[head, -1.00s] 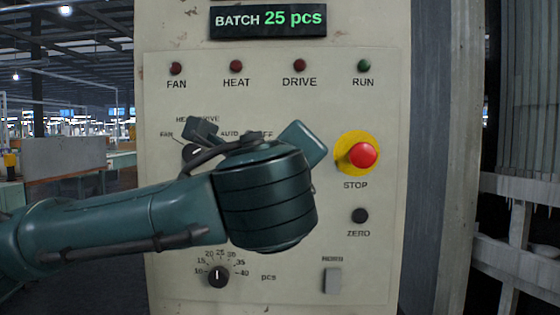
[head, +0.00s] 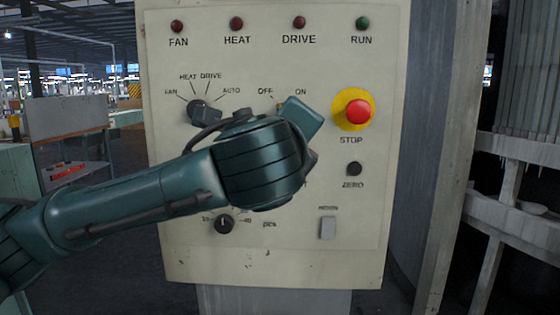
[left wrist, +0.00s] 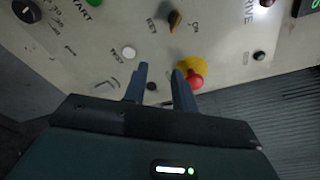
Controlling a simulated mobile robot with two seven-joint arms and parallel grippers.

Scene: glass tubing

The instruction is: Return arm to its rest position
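My left arm (head: 140,205) comes in from the left and crosses in front of the beige control panel (head: 370,270) in the head view. Its wrist hides part of the panel's middle; the fingers cannot be made out there. In the left wrist view my left gripper (left wrist: 160,69) has its two fingers apart, with only panel showing between them. Nothing is held. The red STOP button (head: 358,111) on its yellow disc is clear in the head view. It shows just beyond the right finger in the left wrist view (left wrist: 196,82). My right gripper is not in view.
The mode knob (head: 198,108) is beside my wrist. The ZERO button (head: 354,169), a grey button (head: 328,228) and the pcs dial (head: 224,224) lie lower on the panel. A pillar (head: 440,150) stands to the right.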

